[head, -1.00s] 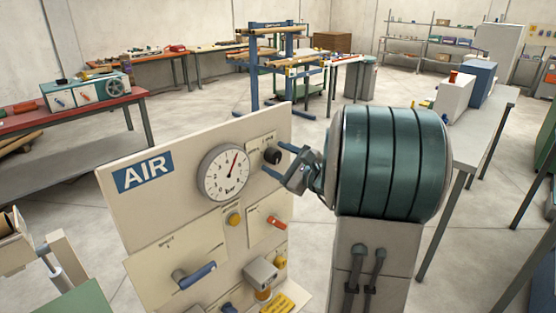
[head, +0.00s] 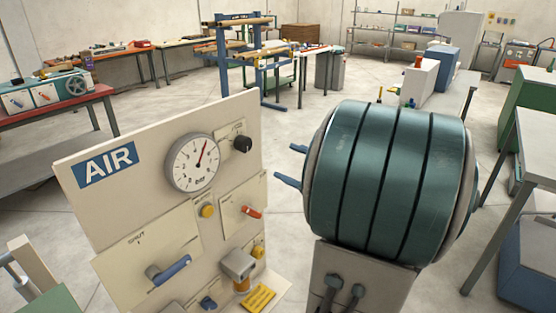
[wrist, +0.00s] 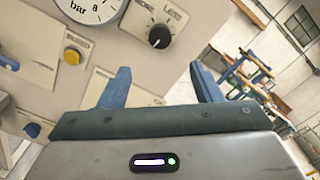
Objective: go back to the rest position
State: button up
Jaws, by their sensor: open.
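My gripper (head: 288,165) is open and empty in the head view, its two blue fingers pointing left toward the AIR panel, with a gap between them and the panel. Most of the gripper is hidden behind my green arm link. In the wrist view my gripper (wrist: 163,86) shows both blue fingers spread apart with nothing between them. The black knob (wrist: 160,36) marked MORE and LESS is on the panel beyond the fingers, apart from them. The knob also shows in the head view (head: 242,144), to the left of my gripper.
A grey table (head: 545,150) stands at right. Open floor lies behind the panel.

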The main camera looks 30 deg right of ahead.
jog(key=shift+s, duration=0.3)
jog(key=s+a+f+n+g+y+p, duration=0.1)
jog(key=s+a+f+n+g+y, duration=0.1)
jog(key=a+n+g, duration=0.5)
jog(key=s+a+f+n+g+y+p, duration=0.1)
jog(key=a+f+n+g, duration=0.15)
jog(key=a, duration=0.75)
jog(key=s+a+f+n+g+h+p, duration=0.2)
jog(key=s+n+h, duration=0.7)
jog(key=n, duration=0.6)
jog(key=a+f+g, duration=0.1)
jog(key=g, duration=0.1)
jog(key=shift+a+f+g, duration=0.2)
jog(key=shift+a+g, duration=0.15)
dwell(0.5)
